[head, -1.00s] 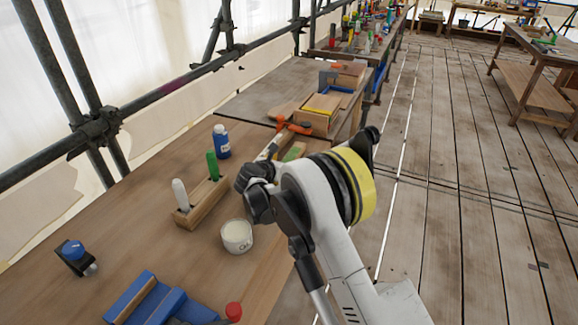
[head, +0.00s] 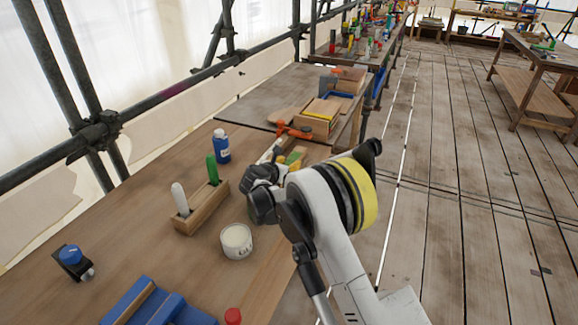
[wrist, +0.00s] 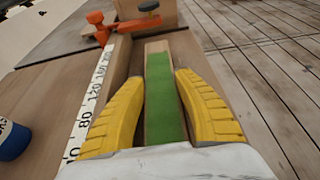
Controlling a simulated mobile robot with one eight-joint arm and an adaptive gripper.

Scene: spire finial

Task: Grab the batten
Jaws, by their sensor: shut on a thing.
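A wooden strip with a green face, which I take for the batten (wrist: 164,98), lies lengthwise between my yellow fingers in the wrist view. My gripper (wrist: 162,82) is shut on it, one finger against each long side. The strip's far end shows bare wood, and its near end is hidden by my gripper. In the head view my gripper (head: 286,160) is low at the bench's right side, and my wrist hides most of the strip.
A white ruler (wrist: 94,95) lies left of the strip. An orange clamp (head: 292,131) and wooden box (head: 318,118) stand beyond. A blue bottle (head: 221,146), a wooden holder (head: 201,209) and a white tub (head: 236,241) stand left of my arm.

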